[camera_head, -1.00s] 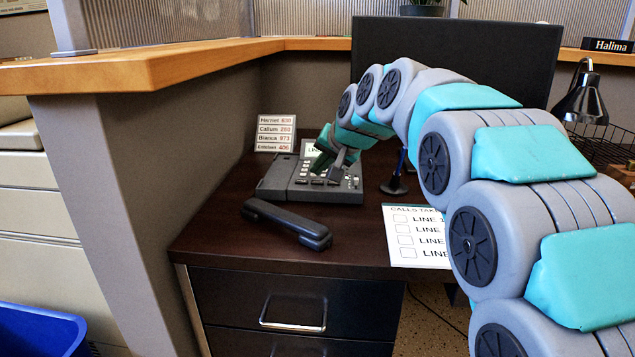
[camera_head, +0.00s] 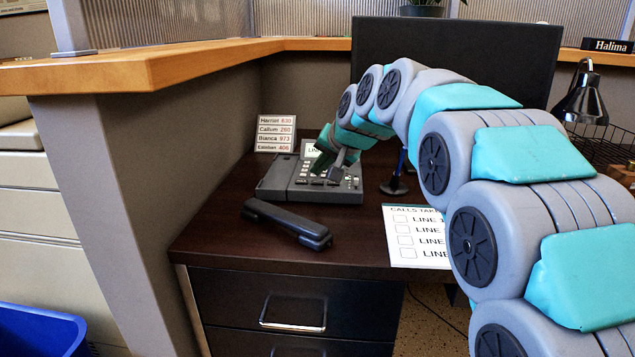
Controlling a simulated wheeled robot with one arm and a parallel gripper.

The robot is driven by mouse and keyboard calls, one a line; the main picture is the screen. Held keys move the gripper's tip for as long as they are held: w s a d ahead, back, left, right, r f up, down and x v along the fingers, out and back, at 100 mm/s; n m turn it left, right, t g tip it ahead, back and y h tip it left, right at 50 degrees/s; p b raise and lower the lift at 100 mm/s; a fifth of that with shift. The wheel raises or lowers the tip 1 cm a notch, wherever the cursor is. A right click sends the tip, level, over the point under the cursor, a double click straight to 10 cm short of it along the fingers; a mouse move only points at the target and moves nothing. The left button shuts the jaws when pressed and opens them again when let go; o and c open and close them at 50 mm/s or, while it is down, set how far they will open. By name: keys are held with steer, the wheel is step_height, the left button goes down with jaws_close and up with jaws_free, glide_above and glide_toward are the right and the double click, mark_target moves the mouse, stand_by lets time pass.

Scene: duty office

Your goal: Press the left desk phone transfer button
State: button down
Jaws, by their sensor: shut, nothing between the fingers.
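The desk phone (camera_head: 285,190) is dark grey and sits on the dark wooden desk near the left partition. Its handset (camera_head: 287,222) is off the cradle and lies on the desk in front of it. My gripper (camera_head: 334,174) is shut and empty. It points down over the right part of the phone, at the keypad. The fingertips look to be at or just above the keys; I cannot tell whether they touch. My gripper hides part of the phone's keys and screen. The transfer button cannot be told apart at this size.
A sign with names and numbers (camera_head: 276,133) stands behind the phone. A calls sheet (camera_head: 415,236) lies at the desk's front edge. A small dark stand with a pen (camera_head: 395,184) is right of the phone. A dark monitor (camera_head: 455,50) and a lamp (camera_head: 588,98) stand behind my arm.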

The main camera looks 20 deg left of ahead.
steer(key=shift+f, duration=0.1)
stand_by(0.4)
steer(key=shift+f, duration=0.3)
steer(key=shift+f+b, duration=0.4)
steer(key=shift+b, duration=0.05)
stand_by(0.8)
steer(key=shift+r+p, duration=0.5)
steer(key=shift+r, duration=0.3)
steer(key=shift+r+p, duration=1.45)
steer(key=shift+r, duration=1.1)
